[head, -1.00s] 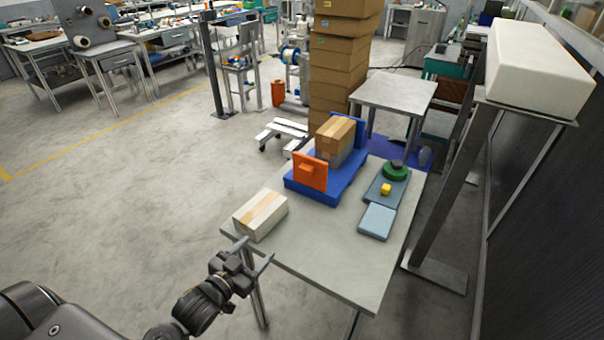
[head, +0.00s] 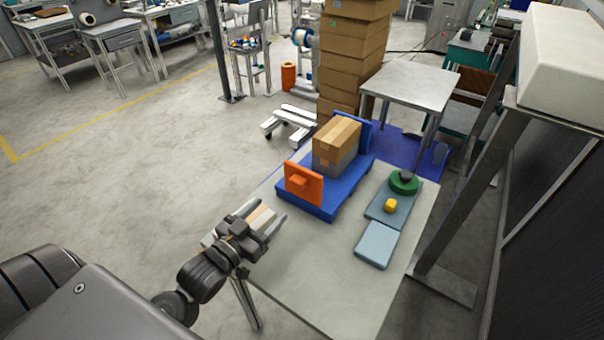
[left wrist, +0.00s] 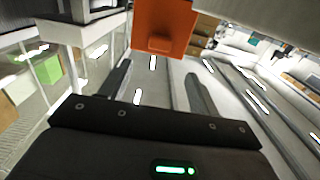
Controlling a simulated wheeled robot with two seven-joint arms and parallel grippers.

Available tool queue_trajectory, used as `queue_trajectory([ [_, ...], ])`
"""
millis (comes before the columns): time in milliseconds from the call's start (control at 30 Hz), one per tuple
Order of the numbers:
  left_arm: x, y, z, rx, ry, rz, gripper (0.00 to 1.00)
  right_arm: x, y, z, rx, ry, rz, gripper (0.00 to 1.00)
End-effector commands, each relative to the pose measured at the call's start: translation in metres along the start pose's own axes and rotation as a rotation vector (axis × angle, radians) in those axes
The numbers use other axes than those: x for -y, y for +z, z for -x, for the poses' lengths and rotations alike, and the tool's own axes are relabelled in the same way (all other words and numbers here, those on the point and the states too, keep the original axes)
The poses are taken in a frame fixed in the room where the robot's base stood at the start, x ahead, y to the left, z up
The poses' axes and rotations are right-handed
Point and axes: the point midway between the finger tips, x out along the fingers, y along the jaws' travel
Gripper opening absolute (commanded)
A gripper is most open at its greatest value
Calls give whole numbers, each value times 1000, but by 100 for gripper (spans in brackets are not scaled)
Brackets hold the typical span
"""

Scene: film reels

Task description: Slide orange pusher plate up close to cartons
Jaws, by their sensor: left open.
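The orange pusher plate (head: 305,186) stands upright at the near end of the blue fixture (head: 325,210), with a small orange block on its near face. The stacked brown cartons (head: 336,145) sit behind it on the fixture, with a gap between plate and cartons. My left gripper (head: 266,212) is open and empty, above the table's left edge, short of the plate and apart from it. In the left wrist view, the plate (left wrist: 178,20) shows at the top, beyond the open fingers (left wrist: 158,76). My right gripper is not in view.
Blue-grey pads (head: 376,245) with a yellow piece (head: 390,206) and a green round piece (head: 404,183) lie to the right. The table's near part (head: 335,290) is clear.

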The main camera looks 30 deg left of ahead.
Motion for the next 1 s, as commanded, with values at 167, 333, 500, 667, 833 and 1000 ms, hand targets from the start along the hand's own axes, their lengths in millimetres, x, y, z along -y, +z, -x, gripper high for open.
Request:
queue_trajectory([
  [167, -1, 0, -2, 1, 3, 0, 62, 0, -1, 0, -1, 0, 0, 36],
  [333, -2, -2, -16, -2, 5, 0, 62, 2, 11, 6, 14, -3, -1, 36],
  [500, -2, -3, -47, -1, 3, -1, 62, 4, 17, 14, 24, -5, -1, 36],
  [667, -1, -2, -76, -2, 2, 0, 62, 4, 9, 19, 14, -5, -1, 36],
  [833, -1, -1, -98, 0, 2, -1, 62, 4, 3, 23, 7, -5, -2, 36],
  [1000, -1, 0, -107, 1, 2, 0, 62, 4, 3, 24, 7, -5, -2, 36],
])
